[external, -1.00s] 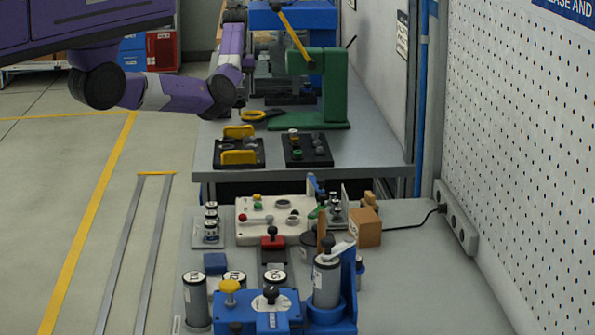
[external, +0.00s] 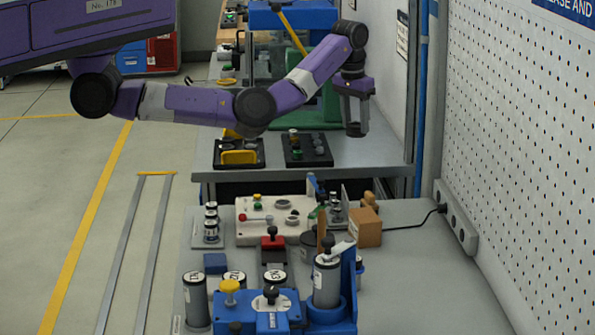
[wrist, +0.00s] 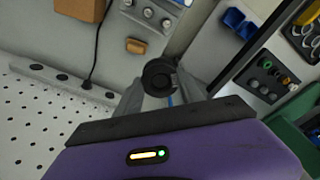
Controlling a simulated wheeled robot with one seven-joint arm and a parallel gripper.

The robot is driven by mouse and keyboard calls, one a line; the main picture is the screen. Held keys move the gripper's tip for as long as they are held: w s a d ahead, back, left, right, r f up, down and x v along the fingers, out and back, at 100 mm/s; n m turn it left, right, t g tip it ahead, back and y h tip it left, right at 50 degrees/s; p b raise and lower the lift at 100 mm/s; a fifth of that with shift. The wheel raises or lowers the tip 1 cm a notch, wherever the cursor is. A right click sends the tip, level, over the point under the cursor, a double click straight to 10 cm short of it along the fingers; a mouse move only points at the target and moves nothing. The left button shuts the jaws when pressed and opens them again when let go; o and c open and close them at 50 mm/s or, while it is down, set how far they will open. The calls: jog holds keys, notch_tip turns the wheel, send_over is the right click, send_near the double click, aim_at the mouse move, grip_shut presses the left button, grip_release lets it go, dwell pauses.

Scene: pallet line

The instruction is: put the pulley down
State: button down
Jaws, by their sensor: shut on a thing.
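The pulley (wrist: 158,72), a dark round part with a hole in the middle, sits between the two grey fingers of my gripper (wrist: 160,88) in the wrist view. The gripper is shut on it. In the external view my gripper (external: 356,128) points down over the front right of the far bench (external: 380,163), to the right of a black tray of small parts (external: 308,160). It appears raised above the bench.
The near bench (external: 420,270) holds a cardboard box (external: 368,228), a white panel (external: 262,232) and a blue fixture (external: 250,318). The far bench's front right is clear.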

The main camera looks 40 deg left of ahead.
jog(key=s+d+m+b, duration=0.1)
jog(key=s+d+m, duration=0.2)
jog(key=s+d, duration=0.75)
jog(key=s+d+m, duration=0.2)
jog(key=s+d, duration=0.6)
jog(key=d, duration=0.5)
jog(key=s+d+m, duration=0.1)
jog(key=s+d, duration=0.3)
jog(key=s, duration=0.4)
jog(key=s+d+m+h, duration=0.1)
jog(key=s+d, duration=0.4)
jog(key=s, duration=0.2)
jog(key=s+d+m, duration=0.2)
jog(key=s+d, duration=0.2)
jog(key=s, duration=0.4)
jog(key=shift+n, duration=0.3)
notch_tip(320, 180, down, 20)
jog(key=shift+f, duration=0.15)
jog(key=c, duration=0.7)
grip_release()
jog(key=shift+f, duration=0.1)
notch_tip(320, 180, up, 12)
jog(key=s+a, duration=0.1)
